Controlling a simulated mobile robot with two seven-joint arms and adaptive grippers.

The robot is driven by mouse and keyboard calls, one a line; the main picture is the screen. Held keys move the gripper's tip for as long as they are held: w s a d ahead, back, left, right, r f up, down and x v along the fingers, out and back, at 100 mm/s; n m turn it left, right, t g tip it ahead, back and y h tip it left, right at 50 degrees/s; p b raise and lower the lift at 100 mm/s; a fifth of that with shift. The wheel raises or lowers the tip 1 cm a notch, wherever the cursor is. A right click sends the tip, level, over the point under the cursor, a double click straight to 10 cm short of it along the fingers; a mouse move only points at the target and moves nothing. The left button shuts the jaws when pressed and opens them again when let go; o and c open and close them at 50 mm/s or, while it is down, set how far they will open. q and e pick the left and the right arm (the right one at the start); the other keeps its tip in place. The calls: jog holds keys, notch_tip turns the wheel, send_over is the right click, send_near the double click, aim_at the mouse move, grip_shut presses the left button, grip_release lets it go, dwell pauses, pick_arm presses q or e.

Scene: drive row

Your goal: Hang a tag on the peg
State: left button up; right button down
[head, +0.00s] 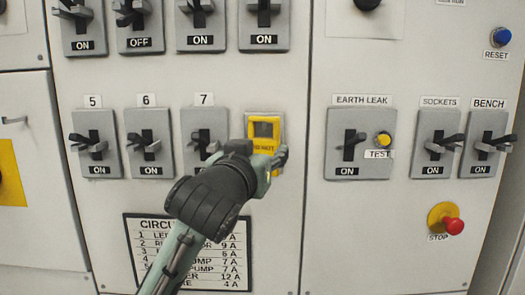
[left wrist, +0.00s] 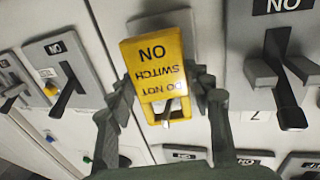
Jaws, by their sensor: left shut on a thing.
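The yellow tag (head: 277,124) is in front of a grey switch plate on the panel, right of switch 7 (head: 202,146). In the left wrist view the tag (left wrist: 150,52) appears upside down and reads "DO NOT SWITCH ON". A grey tip, of a peg or lever, shows in its opening; I cannot tell whether it passes through. My left gripper (head: 262,155) is shut on the tag, with one finger at each side edge (left wrist: 163,88). It hides the tag's lower part in the head view. My right gripper is not in view.
Switches 5 (head: 95,148) and 6 (head: 149,147) stand out to the left. The earth leak switch (head: 350,146) and red stop button (head: 453,225) are to the right. A circuit list (head: 141,228) is below. Plain panel lies between the switch rows.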

pick_arm(q)
jog(key=o, duration=1.2)
jog(key=shift+s, duration=0.1)
jog(key=v, duration=0.7)
jog(key=a+f+n+g+y, duration=0.1)
jog(key=a+f+g+y, duration=0.3)
jog(key=f, duration=1.2)
jog(key=a+f+g, duration=0.3)
jog(key=a+f, duration=0.4)
jog(key=f, duration=0.9)
jog(key=s+a+f+g, duration=0.2)
jog(key=s+a+f, duration=0.2)
jog(key=s+f, duration=0.3)
jog(key=s+a+f+g+y, duration=0.1)
jog(key=s+a+f+g, duration=0.2)
jog(key=s+a+f, duration=0.2)
jog(key=s+a+f+g+y, duration=0.1)
jog(key=s+a+f, duration=0.4)
jog(key=s+f, duration=0.6)
notch_tip(320, 180, down, 6)
jog(key=shift+r+g, duration=0.1)
jog(key=shift+g, duration=0.6)
